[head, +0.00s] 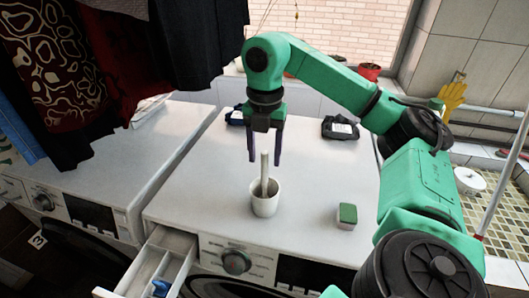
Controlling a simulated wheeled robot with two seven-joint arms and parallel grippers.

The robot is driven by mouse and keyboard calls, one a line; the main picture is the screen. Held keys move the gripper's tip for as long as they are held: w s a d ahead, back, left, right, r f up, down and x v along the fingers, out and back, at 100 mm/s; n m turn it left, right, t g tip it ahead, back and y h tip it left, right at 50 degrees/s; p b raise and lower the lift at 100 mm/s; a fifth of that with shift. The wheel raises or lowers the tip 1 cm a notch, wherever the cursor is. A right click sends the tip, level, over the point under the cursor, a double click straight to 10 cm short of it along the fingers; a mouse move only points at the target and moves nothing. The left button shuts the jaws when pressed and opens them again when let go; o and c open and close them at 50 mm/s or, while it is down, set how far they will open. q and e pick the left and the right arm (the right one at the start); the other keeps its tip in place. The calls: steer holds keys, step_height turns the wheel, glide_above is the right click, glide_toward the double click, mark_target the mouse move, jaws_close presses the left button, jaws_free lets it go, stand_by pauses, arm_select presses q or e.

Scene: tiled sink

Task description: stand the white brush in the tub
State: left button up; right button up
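The white tub (266,204) stands on top of the right-hand washing machine, near its front edge. The white brush (264,172) is upright in the tub, with its handle sticking out of the top; its lower end is hidden inside. My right gripper (264,160) is above the tub, pointing down. Its two dark fingers are spread, with a gap on each side of the handle's upper end, and I see no contact. My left gripper is not in view.
A green and white sponge (347,216) lies right of the tub. Two dark packets (340,128) lie at the back. A detergent drawer (158,262) hangs open at the front. Clothes (110,60) hang at upper left. The machine top (205,190) left of the tub is clear.

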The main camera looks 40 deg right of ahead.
step_height(320, 180, up, 14)
steer(key=p, duration=0.8)
steer(key=shift+w+d+r, duration=0.15)
steer(key=shift+r, duration=0.1)
stand_by(0.5)
